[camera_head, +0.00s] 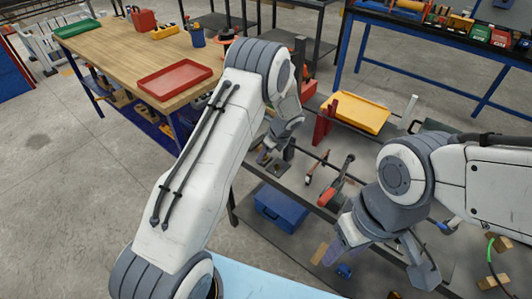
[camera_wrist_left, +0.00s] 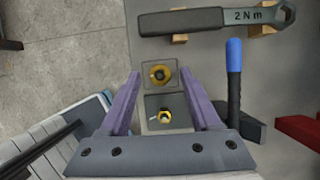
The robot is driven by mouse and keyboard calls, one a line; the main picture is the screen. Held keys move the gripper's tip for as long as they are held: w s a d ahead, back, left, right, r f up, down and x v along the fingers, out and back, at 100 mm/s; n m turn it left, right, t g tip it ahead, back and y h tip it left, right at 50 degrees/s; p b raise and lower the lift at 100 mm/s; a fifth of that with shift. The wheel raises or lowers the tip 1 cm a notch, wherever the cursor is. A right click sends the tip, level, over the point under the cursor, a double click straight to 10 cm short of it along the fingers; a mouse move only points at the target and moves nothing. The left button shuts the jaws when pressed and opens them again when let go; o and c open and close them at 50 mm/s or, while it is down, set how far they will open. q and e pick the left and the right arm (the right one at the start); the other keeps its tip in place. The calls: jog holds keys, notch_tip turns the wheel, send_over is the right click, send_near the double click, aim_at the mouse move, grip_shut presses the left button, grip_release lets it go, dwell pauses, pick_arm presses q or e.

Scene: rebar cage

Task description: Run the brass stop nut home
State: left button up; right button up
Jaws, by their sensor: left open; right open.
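Two square grey plates lie on the grey bench top in the left wrist view. The far plate carries a wide brass ring or nut (camera_wrist_left: 159,76) around a small post. The near plate carries a smaller brass nut (camera_wrist_left: 164,116) on a pale post. I cannot tell which is the stop nut. My left gripper (camera_wrist_left: 161,82) is open, its purple fingers on either side of the plates, with nothing gripped. In the head view my left gripper (camera_head: 266,156) is partly hidden by its arm. My right gripper (camera_head: 383,262) is open and empty at the bench's front.
A dark wrench marked 2 N m (camera_wrist_left: 210,20) rests on wooden blocks beyond the plates. A blue-handled tool (camera_wrist_left: 234,85) lies to their right. A yellow tray (camera_head: 357,112) is at the bench's back. A blue box (camera_head: 280,207) sits below. A wooden table (camera_head: 120,52) holds a red tray (camera_head: 174,80).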

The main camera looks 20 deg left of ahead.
pick_arm(q)
jog(key=b+v, duration=0.1)
jog(key=v, duration=0.9)
jog(key=shift+r, duration=0.25)
jog(key=shift+d, duration=0.15)
jog(key=s+d+r+n+h, duration=0.1)
jog(key=s+d+r+n, duration=0.3)
jog(key=s, duration=0.3)
jog(key=s+d+r+n+h, duration=0.1)
jog(key=s+d+r+n, duration=0.2)
jog(key=s+d+r, duration=0.4)
jog(key=s+d+n+g+h, duration=0.1)
jog(key=s+n, duration=0.7)
jog(key=s, duration=1.3)
jog(key=shift+s+d+r+g+h, duration=0.35)
jog(key=shift+d+h, duration=0.15)
jog(key=shift+h, duration=0.6)
